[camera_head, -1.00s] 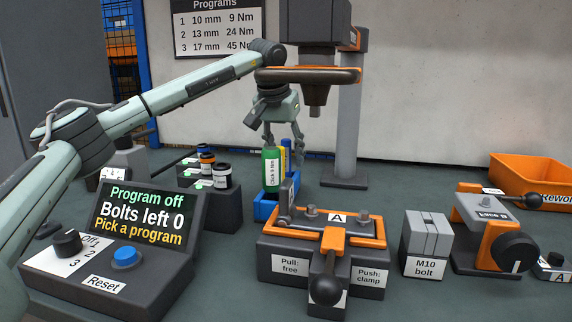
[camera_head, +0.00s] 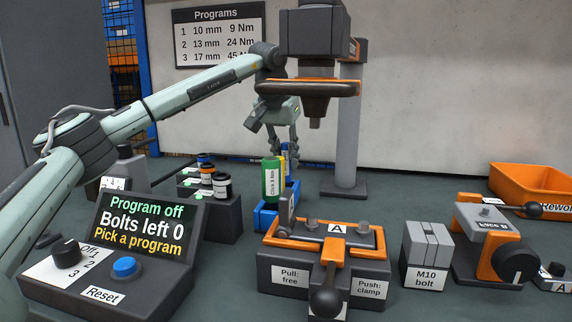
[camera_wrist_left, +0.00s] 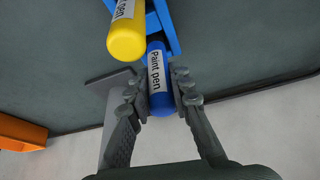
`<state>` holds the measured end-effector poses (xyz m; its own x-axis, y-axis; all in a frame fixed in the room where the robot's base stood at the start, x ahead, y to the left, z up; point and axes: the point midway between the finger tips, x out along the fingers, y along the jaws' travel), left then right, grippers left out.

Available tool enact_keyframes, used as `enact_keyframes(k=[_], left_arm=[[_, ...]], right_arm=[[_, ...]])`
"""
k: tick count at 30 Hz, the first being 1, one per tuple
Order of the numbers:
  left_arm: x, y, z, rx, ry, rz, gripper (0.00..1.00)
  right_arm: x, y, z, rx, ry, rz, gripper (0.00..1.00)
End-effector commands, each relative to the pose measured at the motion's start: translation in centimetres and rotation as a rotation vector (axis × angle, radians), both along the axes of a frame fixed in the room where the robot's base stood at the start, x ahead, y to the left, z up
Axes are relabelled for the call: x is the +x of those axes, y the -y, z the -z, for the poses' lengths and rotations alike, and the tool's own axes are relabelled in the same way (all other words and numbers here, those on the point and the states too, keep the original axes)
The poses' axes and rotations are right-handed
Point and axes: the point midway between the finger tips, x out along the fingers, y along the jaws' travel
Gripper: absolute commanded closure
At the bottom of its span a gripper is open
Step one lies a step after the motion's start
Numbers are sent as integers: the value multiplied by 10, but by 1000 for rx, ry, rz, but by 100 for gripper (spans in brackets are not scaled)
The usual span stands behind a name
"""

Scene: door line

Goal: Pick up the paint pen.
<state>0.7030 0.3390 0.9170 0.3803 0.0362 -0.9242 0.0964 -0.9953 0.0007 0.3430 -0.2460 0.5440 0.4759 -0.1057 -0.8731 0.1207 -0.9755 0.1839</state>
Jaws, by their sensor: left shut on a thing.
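The paint pen (camera_wrist_left: 161,80) is blue with a white "Paint pen" label, seen in the left wrist view between my left gripper's fingers. My left gripper (camera_wrist_left: 160,98) is shut on the pen near its rounded end. The pen's other end runs toward the blue holder (camera_wrist_left: 166,22); I cannot tell whether it is clear of it. In the head view, my left gripper (camera_head: 287,152) is behind the green marker (camera_head: 271,182), and the paint pen is mostly hidden there. My right gripper is not in view.
A yellow pen (camera_wrist_left: 126,38) stands close beside the paint pen. The blue holder (camera_head: 265,215) sits behind the clamp fixture (camera_head: 276,258). A drill-like column (camera_head: 347,130) rises just right of my gripper. A rack with small pots (camera_head: 221,186) stands left.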

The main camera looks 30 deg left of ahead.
Motion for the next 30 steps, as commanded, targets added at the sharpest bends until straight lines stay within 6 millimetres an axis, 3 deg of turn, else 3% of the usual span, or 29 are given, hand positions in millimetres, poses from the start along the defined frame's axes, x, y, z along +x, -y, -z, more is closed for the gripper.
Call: enact_keyframes(k=[4, 15, 21, 27, 30], left_arm=[[-1, -4, -32, -1, 2, -4, 100], [-43, -74, -78, -1, 2, -3, 100], [-56, -95, -92, -1, 1, -2, 100], [-59, -101, -95, 0, 0, 0, 100], [-60, -101, -95, 0, 0, 0, 100]], right_arm=[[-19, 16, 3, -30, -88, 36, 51], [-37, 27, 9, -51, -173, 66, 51], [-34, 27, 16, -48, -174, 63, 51], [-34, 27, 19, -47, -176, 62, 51], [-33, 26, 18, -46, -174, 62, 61]])
